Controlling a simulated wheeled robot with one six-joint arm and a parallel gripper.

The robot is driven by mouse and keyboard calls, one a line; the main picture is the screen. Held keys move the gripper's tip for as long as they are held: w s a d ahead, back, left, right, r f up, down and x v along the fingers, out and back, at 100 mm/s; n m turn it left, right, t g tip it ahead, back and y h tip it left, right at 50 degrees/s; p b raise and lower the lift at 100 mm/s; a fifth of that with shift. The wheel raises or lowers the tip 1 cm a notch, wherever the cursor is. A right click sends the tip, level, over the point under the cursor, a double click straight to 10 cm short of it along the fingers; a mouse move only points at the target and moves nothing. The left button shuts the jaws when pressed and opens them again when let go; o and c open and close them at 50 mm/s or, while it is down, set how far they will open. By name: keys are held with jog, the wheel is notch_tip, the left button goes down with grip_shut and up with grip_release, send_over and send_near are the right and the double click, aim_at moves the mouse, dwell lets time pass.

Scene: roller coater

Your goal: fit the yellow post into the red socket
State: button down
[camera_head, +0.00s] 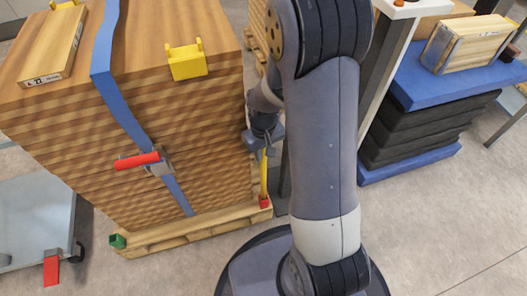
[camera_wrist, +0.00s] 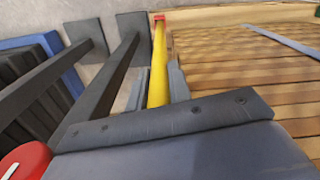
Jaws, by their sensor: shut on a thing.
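The yellow post (camera_head: 263,176) stands near upright beside the right corner of the stacked wooden load. My gripper (camera_head: 265,146) is shut on its upper part; in the wrist view, the fingers (camera_wrist: 160,86) lie on both sides of the yellow post (camera_wrist: 158,70). The red socket (camera_head: 265,202) is at the pallet's front right corner, and it also shows at the far end of the post in the wrist view (camera_wrist: 159,16). The post's lower end meets the socket in both views. I cannot tell whether it is inside or only at the rim.
The wooden load (camera_head: 190,115) stands close to the left of my gripper, with a blue strap (camera_head: 106,62) and red-handled ratchet (camera_head: 137,161). A green socket (camera_head: 117,241) is at the pallet's left corner. A blue-topped black stack (camera_head: 425,105) stands right. Floor is clear in front.

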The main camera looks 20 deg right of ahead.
jog(key=shift+f+b, duration=0.35)
jog(key=shift+f, duration=0.25)
jog(key=c, duration=1.3)
grip_release()
notch_tip(320, 180, up, 13)
jog(key=p, duration=0.5)
jog(key=shift+r, duration=0.2)
notch_tip(320, 180, down, 13)
jog(key=b, duration=0.4)
jog(key=shift+b, duration=0.3)
